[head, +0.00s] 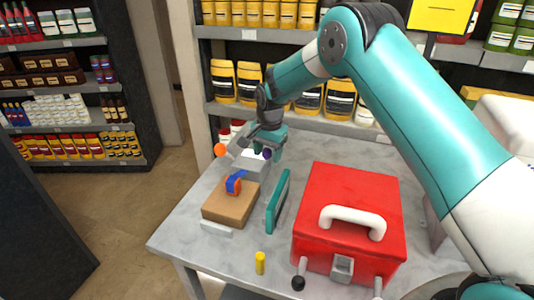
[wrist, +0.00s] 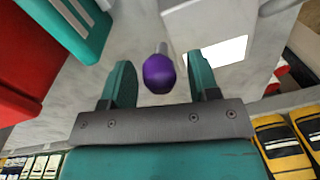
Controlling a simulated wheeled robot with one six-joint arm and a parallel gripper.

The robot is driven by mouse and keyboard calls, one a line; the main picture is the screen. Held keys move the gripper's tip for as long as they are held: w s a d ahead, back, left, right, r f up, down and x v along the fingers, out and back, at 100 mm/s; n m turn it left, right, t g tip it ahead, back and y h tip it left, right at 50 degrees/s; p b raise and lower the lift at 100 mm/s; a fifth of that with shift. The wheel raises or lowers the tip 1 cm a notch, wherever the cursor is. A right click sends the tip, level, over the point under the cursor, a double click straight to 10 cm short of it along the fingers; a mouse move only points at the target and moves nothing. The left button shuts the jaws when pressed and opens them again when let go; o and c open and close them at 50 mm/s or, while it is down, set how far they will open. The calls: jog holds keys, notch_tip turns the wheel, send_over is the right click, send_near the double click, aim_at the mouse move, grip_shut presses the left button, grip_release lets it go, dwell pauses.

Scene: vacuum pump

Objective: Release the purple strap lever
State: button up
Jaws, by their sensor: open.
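The purple strap lever (wrist: 158,74) shows in the wrist view as a rounded purple knob on a short metal stem. My gripper (wrist: 162,72) is open, with one teal finger on each side of the knob and a gap on both sides. In the head view the purple knob (head: 267,154) is a small dark spot at my gripper (head: 268,147), beside a pale grey device (head: 250,161). Whether the knob lies fully at finger depth cannot be told.
An orange ball (head: 220,150) sits at the device's left. A brown box (head: 229,206) with a blue and orange item (head: 236,182) lies in front. A teal case (head: 278,203), a red toolbox (head: 345,190) and a yellow cylinder (head: 260,263) stand on the grey table (head: 185,240).

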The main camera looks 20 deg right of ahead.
aim_at(266, 158)
jog(key=shift+f, duration=1)
grip_shut()
jog(key=b, duration=0.1)
jog(key=f+t+h+b, duration=0.1)
jog(key=shift+s+a+t+b, duration=0.25)
jog(key=shift+a+t+b, duration=0.05)
jog(key=shift+a+b, duration=0.1)
jog(key=shift+s+a+r+t+h+b, duration=0.1)
jog(key=shift+s+t+h+b, duration=0.1)
jog(key=shift+t+h+b, duration=0.3)
jog(key=shift+r, duration=0.15)
